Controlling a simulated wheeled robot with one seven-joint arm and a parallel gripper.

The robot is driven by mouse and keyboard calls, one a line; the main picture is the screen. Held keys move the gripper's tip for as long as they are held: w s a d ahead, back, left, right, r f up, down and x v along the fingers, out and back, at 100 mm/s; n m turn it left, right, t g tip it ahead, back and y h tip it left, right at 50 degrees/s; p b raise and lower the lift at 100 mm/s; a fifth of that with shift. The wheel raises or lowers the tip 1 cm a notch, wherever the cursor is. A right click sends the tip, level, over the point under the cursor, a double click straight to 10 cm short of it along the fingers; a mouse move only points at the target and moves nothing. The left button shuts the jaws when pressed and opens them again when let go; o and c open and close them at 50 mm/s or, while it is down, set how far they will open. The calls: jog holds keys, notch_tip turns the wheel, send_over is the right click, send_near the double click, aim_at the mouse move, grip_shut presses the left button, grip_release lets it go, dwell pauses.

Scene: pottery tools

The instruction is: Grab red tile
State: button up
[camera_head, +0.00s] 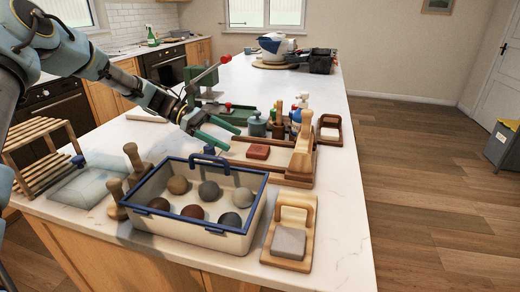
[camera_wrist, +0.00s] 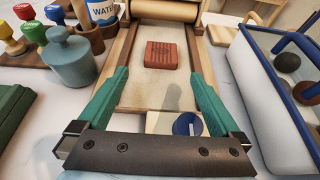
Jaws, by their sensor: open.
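The red tile (camera_head: 258,152) is a small brick-red block lying on the pale bed of a wooden board (camera_head: 240,161) in the middle of the counter. In the wrist view the red tile (camera_wrist: 161,55) lies ahead of the fingers, near the top centre, with nothing on it. My gripper (camera_head: 217,134) has green fingers and is to the left of the tile in the head view. In the wrist view my gripper (camera_wrist: 157,97) is open and empty, its fingers spread along the board's two sides, apart from the tile.
A blue-rimmed bin (camera_head: 195,232) with several clay balls stands in front, and on the right in the wrist view. A wooden roller (camera_wrist: 166,11) spans the board beyond the tile. A grey-blue weight (camera_wrist: 70,62) and stamps stand left. A wooden holder with grey block (camera_head: 288,243) sits front right.

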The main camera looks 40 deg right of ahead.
aim_at(251, 148)
jog(key=p+x, duration=0.2)
jog(key=x, duration=0.3)
jog(key=shift+s+d+r+p, duration=0.1)
jog(key=shift+s+r+p, duration=0.05)
jog(key=shift+s+p, duration=0.15)
jog(key=shift+s+d, duration=0.1)
jog(key=shift+s, duration=0.05)
jog(key=shift+f, duration=0.2)
jog(key=shift+c, duration=0.4)
jog(key=c, duration=1.3)
